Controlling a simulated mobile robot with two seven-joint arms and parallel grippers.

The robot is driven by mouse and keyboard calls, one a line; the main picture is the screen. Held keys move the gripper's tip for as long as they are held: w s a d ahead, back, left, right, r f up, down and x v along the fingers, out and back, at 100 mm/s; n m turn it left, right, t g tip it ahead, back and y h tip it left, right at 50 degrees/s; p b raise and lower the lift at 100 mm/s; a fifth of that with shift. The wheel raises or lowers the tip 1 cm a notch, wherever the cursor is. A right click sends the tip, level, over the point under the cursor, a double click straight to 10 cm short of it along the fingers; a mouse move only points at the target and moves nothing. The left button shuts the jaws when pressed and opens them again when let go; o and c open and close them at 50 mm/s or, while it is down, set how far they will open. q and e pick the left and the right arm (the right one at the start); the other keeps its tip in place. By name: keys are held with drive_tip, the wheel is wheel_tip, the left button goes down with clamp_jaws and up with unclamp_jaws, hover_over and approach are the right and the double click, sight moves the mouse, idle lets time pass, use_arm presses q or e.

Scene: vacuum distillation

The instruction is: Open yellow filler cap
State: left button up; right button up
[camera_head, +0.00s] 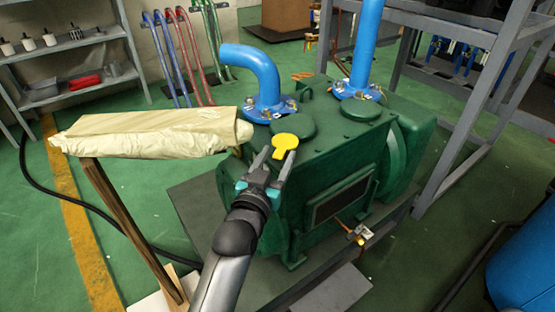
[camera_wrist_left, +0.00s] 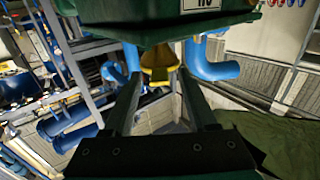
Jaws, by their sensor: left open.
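The yellow filler cap (camera_head: 286,141) sits on top of the green pump (camera_head: 345,145), near its front left edge, with a tab pointing toward my gripper. My left gripper (camera_head: 277,162) is open and empty, its two fingers pointing at the cap with the tips close to it. In the left wrist view the yellow cap (camera_wrist_left: 159,60) shows between and beyond the fingertips (camera_wrist_left: 160,75), under the green pump body (camera_wrist_left: 165,20); this view is turned over. I cannot tell whether a finger touches the cap. My right gripper is not in view.
A blue elbow pipe (camera_head: 257,70) and a blue upright pipe (camera_head: 367,45) rise from the pump behind the cap. A cloth-covered wooden stand (camera_head: 150,135) is close left of my arm. A grey metal frame (camera_head: 490,100) stands at right. Green floor is open at far left.

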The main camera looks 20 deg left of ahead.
use_arm(q)
drive_tip(key=shift+w, duration=0.3)
clamp_jaws()
idle(0.4)
idle(1.0)
